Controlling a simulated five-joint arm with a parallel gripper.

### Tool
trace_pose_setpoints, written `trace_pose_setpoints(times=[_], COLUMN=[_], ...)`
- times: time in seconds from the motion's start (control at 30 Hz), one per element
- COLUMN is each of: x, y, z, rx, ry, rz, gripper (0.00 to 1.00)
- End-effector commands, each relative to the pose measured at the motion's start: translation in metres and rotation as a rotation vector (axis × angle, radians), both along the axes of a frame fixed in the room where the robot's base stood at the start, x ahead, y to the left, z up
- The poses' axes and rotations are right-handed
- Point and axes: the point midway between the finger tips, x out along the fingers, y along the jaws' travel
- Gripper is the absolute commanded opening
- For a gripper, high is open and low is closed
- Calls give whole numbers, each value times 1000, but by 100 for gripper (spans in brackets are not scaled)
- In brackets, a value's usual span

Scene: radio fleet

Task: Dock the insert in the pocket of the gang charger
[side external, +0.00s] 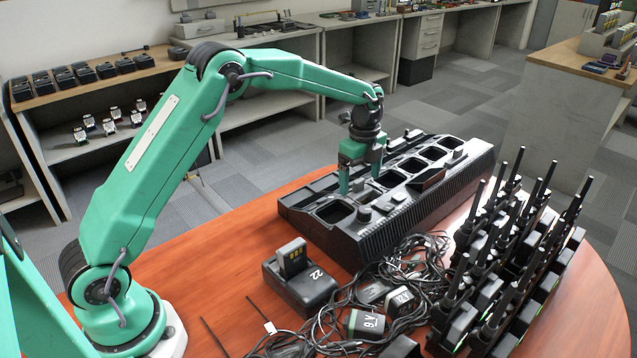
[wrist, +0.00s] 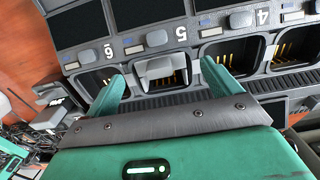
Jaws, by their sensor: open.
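The gang charger (side external: 300,215) is a long black unit with a row of pockets on the red-brown table. In the wrist view its panel (wrist: 205,30) carries the numbers 6, 5 and 4. A grey insert (wrist: 158,70) sits in the mouth of the pocket by number 5. Gold contacts show around it; I cannot tell how deep it sits. My gripper (side external: 360,180) is over the charger, fingers pointing down. In the wrist view the gripper (wrist: 162,88) is open, one finger on each side of the insert, with gaps visible. The side view largely hides the insert.
A small charger marked 22 (side external: 308,290) stands in front, with a battery upright in it. Tangled cables (side external: 420,262) and loose packs (side external: 366,322) lie beside it. Several radios with tall antennas (side external: 510,270) crowd the right. Bare table (side external: 215,265) lies left of the charger.

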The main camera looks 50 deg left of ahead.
Motion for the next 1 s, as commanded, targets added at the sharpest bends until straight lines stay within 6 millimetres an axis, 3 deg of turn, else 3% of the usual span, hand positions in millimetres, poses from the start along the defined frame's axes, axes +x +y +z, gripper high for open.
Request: trace_pose_setpoints(times=[0.43, 1.0], x=[1, 1], y=[0, 0], z=[55, 62], rx=[0, 0], ry=[-6, -5], rz=[0, 0], gripper=[89, 89])
